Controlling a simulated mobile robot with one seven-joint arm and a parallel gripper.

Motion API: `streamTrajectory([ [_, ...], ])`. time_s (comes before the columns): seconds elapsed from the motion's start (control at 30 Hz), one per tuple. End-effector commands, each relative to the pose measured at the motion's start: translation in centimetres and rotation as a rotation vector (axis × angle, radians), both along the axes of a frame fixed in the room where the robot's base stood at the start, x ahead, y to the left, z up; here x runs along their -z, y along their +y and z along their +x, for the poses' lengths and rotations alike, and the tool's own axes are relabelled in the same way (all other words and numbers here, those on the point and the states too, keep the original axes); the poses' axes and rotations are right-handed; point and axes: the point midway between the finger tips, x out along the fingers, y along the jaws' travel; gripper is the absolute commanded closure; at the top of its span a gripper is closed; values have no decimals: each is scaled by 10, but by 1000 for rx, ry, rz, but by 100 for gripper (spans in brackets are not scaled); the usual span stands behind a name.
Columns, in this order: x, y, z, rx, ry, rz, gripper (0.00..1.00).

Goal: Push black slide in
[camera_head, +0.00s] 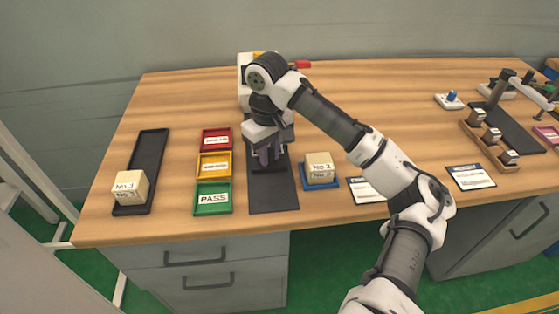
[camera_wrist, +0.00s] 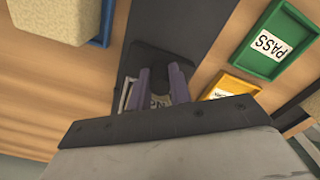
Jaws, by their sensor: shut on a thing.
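The black slide (camera_head: 280,163) is a flat dark plate at the back end of a dark grey strip, at the foot of the white device. In the wrist view the slide (camera_wrist: 148,59) shows as a black plate with rounded corners. My gripper (camera_head: 265,157) points down over it. In the wrist view its two purple-grey fingers (camera_wrist: 161,82) are shut on a dark part of the slide. The arm and wrist hide much of the device and the slide's far end.
The dark grey strip (camera_head: 273,197) runs to the table's front. Red (camera_head: 216,130), yellow (camera_head: 200,164) and green (camera_head: 199,205) trays stand left of it. A No.2 block (camera_head: 319,168) on a blue tray (camera_head: 306,183) stands close on the right. A No.3 block (camera_head: 130,188) sits in a black tray.

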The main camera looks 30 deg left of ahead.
Motion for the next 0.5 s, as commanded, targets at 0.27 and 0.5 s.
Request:
streamTrajectory([
  [0.27,-2,9,19,4,-4,-1,100],
  [0.5,-2,9,19,3,-4,-2,100],
])
